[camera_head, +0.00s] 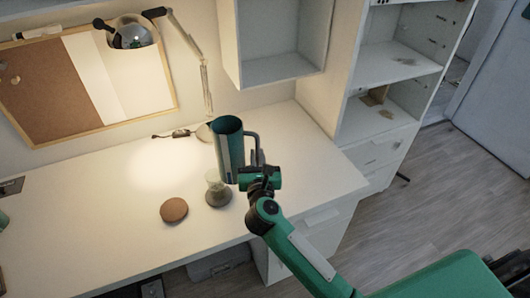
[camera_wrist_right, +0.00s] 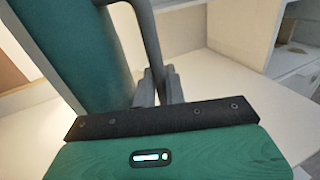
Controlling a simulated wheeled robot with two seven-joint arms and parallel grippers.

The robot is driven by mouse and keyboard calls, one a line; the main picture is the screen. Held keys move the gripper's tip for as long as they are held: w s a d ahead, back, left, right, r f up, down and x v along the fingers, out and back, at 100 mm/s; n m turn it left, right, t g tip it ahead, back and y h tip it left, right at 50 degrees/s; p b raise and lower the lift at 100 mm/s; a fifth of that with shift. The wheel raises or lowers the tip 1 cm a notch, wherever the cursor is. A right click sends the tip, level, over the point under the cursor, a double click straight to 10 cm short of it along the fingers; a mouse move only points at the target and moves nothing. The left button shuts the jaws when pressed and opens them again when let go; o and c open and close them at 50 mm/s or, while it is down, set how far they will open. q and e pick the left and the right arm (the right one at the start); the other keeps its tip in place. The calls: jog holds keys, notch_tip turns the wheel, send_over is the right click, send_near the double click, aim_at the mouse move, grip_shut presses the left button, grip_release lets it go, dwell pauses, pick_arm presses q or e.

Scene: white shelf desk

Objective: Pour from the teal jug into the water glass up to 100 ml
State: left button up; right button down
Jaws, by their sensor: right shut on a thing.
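The teal jug (camera_head: 228,152) is held above the desk, its dark open mouth facing up, close to upright. Its handle (camera_head: 254,140) is on the right side. My right gripper (camera_head: 258,167) is shut on the handle. In the right wrist view the jug (camera_wrist_right: 78,50) fills the upper left, and the gripper's fingers (camera_wrist_right: 161,86) close on the handle. The water glass (camera_head: 213,179) stands on the desk just below and left of the jug, partly hidden by it; its level cannot be read. My left gripper is not in view.
A round brown coaster (camera_head: 174,210) lies left of the glass. A desk lamp (camera_head: 137,32) and a corkboard (camera_head: 45,88) are behind. Shelves (camera_head: 395,65) rise at the back right. The white desk (camera_head: 110,215) is mostly clear to the left.

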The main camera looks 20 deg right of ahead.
jog(key=shift+r, duration=0.15)
pick_arm(q)
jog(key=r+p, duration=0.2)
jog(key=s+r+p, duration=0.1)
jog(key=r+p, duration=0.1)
jog(key=p, duration=0.1)
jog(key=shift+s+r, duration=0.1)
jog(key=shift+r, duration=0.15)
pick_arm(e)
jog(key=d+f+n, duration=0.1)
jog(key=s+d+f+n, duration=0.1)
jog(key=n, duration=0.1)
jog(key=shift+d+f+g, duration=0.15)
jog(key=shift+d+g, duration=0.05)
jog(key=shift+g, duration=0.1)
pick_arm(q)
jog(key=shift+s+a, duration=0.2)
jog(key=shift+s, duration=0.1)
